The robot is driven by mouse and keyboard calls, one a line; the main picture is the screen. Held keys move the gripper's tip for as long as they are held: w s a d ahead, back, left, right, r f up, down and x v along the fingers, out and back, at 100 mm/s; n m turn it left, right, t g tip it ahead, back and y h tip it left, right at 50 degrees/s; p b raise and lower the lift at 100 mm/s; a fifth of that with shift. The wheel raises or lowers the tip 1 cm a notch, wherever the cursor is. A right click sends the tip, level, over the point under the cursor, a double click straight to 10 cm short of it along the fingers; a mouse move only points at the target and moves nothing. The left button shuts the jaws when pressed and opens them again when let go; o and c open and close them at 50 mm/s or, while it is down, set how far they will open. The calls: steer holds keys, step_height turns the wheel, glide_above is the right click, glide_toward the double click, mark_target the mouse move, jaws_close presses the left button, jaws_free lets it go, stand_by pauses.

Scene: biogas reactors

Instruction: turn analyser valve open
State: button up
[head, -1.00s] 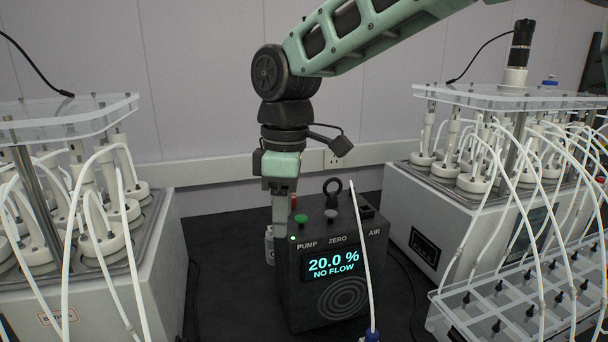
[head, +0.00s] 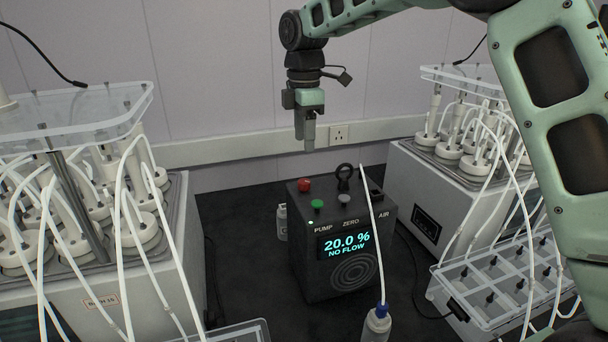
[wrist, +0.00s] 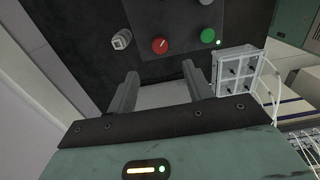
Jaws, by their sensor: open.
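The analyser (head: 345,264) is a dark box on the bench reading "20.0 %" and "NO FLOW". A red knob (head: 304,184) sits on its top at the back left; the wrist view shows the red knob (wrist: 160,45) with a short pale mark. I take this knob for the valve, though no label on it is readable. My gripper (head: 308,146) points down, raised above the knob and clear of it. In the wrist view my gripper (wrist: 160,72) has its fingers apart with nothing between them, and the knob shows beyond the fingertips.
A white tube (head: 372,225) rises in front. Reactor units stand on both sides.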

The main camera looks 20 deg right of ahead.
mark_target(304, 181)
step_height(304, 181, down, 11)
steer(key=shift+f+p, duration=0.1)
steer(key=shift+p, duration=1.1)
steer(key=c, duration=1)
